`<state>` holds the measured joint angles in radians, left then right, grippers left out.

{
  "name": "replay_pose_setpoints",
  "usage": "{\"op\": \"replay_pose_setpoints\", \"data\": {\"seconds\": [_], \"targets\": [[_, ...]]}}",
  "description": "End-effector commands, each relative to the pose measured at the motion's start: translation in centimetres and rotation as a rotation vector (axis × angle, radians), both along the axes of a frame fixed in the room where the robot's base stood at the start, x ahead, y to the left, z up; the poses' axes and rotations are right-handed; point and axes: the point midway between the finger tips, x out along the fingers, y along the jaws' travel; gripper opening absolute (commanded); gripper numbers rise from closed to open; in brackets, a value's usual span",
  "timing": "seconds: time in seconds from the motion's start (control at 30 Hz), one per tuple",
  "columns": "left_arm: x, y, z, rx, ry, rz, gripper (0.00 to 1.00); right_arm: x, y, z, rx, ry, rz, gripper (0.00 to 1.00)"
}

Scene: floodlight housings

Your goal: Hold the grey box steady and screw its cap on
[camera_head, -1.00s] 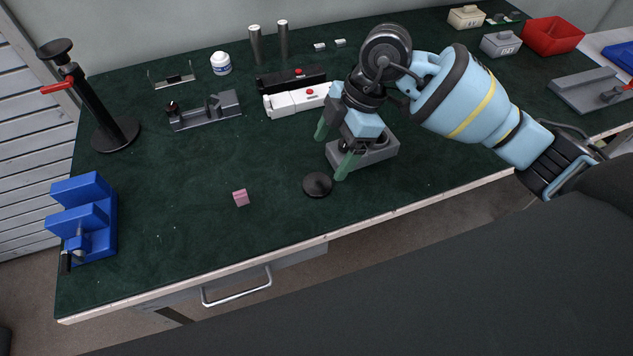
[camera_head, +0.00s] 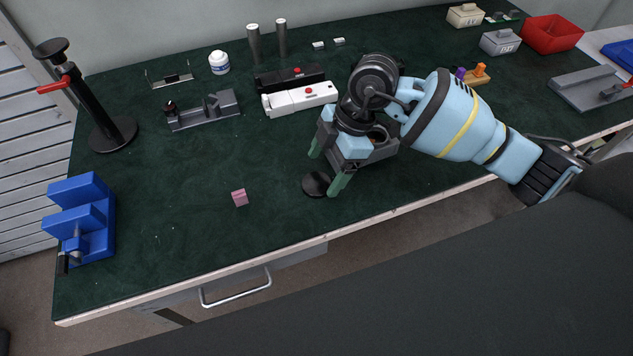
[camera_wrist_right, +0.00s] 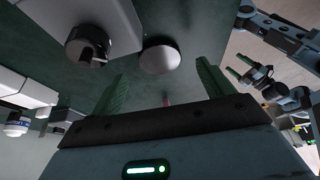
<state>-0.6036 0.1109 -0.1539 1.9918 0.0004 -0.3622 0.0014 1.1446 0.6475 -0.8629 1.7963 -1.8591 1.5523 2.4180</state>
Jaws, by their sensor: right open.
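The grey box (camera_head: 385,150) stands on the green mat, partly hidden behind my right gripper (camera_head: 324,174). In the right wrist view the box (camera_wrist_right: 115,22) shows at the upper left, with a dark round fitting (camera_wrist_right: 88,46) on it. The black round cap (camera_head: 315,184) lies on the mat left of the box, apart from it; it also shows in the right wrist view (camera_wrist_right: 160,57). My right gripper is open and empty, its fingers above and around the cap's area. My left gripper (camera_wrist_right: 239,67) appears small in the right wrist view, away from the box.
A pink cube (camera_head: 240,198) lies left of the cap. White (camera_head: 300,98) and black (camera_head: 290,78) housings stand behind, beside a grey fixture (camera_head: 204,111). A blue vise (camera_head: 85,220) and black stand (camera_head: 100,110) are at left.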

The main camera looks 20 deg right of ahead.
Motion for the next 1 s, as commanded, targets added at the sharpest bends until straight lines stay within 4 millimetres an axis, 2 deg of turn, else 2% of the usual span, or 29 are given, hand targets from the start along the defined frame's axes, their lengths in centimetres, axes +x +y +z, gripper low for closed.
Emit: {"op": "replay_pose_setpoints", "data": {"seconds": [0.1, 0.2, 0.57, 0.9, 1.0], "targets": [[-0.2, 0.0, -0.2, 0.000, 0.004, 0.001, 0.76, -0.1, 0.5, -1.9, 0.001, 0.003, 0.002, 0.80], [-0.2, 0.0, -0.3, 0.000, 0.005, 0.000, 0.76, -0.1, 0.8, -2.7, 0.001, 0.002, 0.001, 0.80], [0.0, 0.0, 0.0, -0.001, -0.001, 0.001, 0.76, -0.1, 0.9, -2.7, 0.000, 0.000, 0.001, 0.79], [0.0, 0.0, -0.1, -0.001, -0.001, 0.001, 0.76, -0.1, 0.9, -2.7, 0.000, 0.000, 0.001, 0.35], [0.0, 0.0, -0.1, -0.001, 0.000, 0.001, 0.76, -0.1, 0.9, -2.7, 0.001, 0.000, 0.001, 0.33]]}}
